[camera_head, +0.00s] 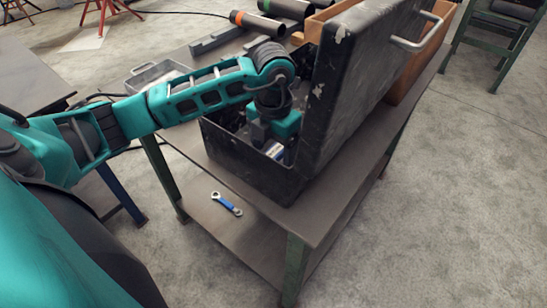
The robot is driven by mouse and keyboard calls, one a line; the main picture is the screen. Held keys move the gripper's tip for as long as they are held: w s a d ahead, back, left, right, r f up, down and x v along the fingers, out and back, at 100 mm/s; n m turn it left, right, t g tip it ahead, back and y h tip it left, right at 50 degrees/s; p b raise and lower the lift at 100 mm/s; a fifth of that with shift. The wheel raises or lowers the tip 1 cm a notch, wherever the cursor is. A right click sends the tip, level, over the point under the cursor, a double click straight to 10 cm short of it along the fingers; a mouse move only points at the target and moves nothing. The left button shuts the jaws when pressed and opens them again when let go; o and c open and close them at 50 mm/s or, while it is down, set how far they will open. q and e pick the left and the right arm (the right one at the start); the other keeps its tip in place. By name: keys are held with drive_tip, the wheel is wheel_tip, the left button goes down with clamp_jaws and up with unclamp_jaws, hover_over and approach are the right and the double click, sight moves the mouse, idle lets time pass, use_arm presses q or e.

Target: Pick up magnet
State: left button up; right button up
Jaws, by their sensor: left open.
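My left arm comes in from the left and reaches down into an open black case (255,178) on the table. My left gripper (273,143) is inside the case, pointing down, and is open. A small blue and white object (275,151) shows at the gripper's fingers. I cannot tell whether it is the magnet or whether the fingers touch it. The case's raised lid (365,75) stands to the right of the gripper. The case walls and my gripper hide most of the inside. My right gripper is not in view.
The case stands on a dark table (335,208) with green legs. A wrench (227,204) with a blue handle lies on its lower shelf. A grey tray (155,77), dark pipes (257,23) and a wooden box (410,70) are behind. Open floor lies to the right.

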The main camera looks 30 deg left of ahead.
use_arm(q)
wheel_tip(320, 180, down, 2)
drive_tip(key=shift+f, duration=0.1)
clamp_jaws()
idle(0.8)
